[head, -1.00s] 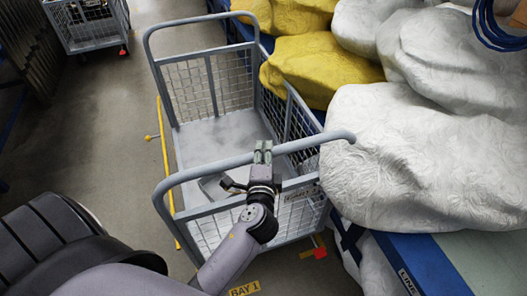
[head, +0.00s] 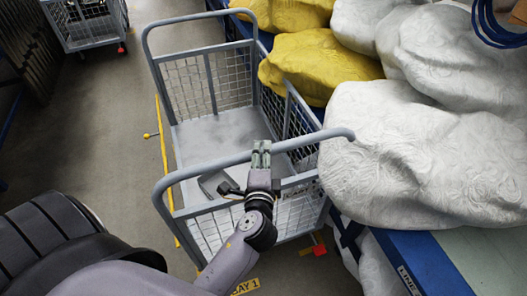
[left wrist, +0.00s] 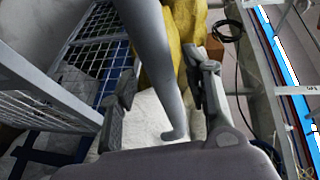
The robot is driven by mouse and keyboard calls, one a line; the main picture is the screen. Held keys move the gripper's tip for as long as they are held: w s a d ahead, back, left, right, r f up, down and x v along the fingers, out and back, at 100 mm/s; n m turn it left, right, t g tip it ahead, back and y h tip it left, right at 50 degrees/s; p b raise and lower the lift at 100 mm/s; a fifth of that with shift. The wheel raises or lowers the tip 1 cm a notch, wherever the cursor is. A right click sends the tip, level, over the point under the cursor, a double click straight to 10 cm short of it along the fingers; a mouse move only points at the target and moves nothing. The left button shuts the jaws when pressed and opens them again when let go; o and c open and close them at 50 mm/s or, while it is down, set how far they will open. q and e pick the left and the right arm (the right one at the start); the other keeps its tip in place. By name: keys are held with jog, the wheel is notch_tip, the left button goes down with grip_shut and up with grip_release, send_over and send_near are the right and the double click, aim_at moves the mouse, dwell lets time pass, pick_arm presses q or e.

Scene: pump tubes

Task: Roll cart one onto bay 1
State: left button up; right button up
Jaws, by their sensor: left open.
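A grey wire-mesh cart (head: 208,60) with tubular handles stands in the middle of the head view. Its near handle bar (head: 215,167) crosses in front of its grey deck. My left gripper (head: 261,150) is at this bar, open. In the left wrist view the grey bar (left wrist: 155,60) passes between the two open fingers (left wrist: 160,98); I cannot tell whether either finger touches it. The floor label for bay 1 (head: 246,287) shows at the bottom, partly covered by my arm. A yellow floor line (head: 164,150) runs along the cart's left side. My right gripper is not in view.
White sacks (head: 420,160) and yellow sacks (head: 315,68) are piled close along the cart's right side, by a blue-edged table (head: 425,265). Another mesh cart (head: 88,30) stands at the far left. The floor left of the yellow line is clear.

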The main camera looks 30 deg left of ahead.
pick_arm(q)
jog(key=v, duration=0.9)
jog(key=shift+s, duration=0.25)
jog(key=shift+d, duration=0.1)
jog(key=s+d+f+g+h, duration=0.2)
jog(key=s+f, duration=0.1)
jog(key=f, duration=0.9)
jog(key=s+d+f+n+g+h, duration=0.1)
jog(key=s+d+f+g+h, duration=0.15)
jog(key=f, duration=0.85)
jog(key=s+d+f+g+h, duration=0.2)
jog(key=s+f, duration=0.1)
jog(key=f, duration=0.9)
jog(key=s+a+f+n+g, duration=0.3)
jog(key=s+a+f+n, duration=0.1)
jog(key=s+f, duration=0.5)
jog(key=s+a+f+n+g, duration=0.3)
jog(key=s+f, duration=0.6)
jog(key=s, duration=0.4)
jog(key=shift+s+a+f+n+g+h, duration=0.35)
jog(key=shift+a+n, duration=0.35)
jog(key=shift+a, duration=0.5)
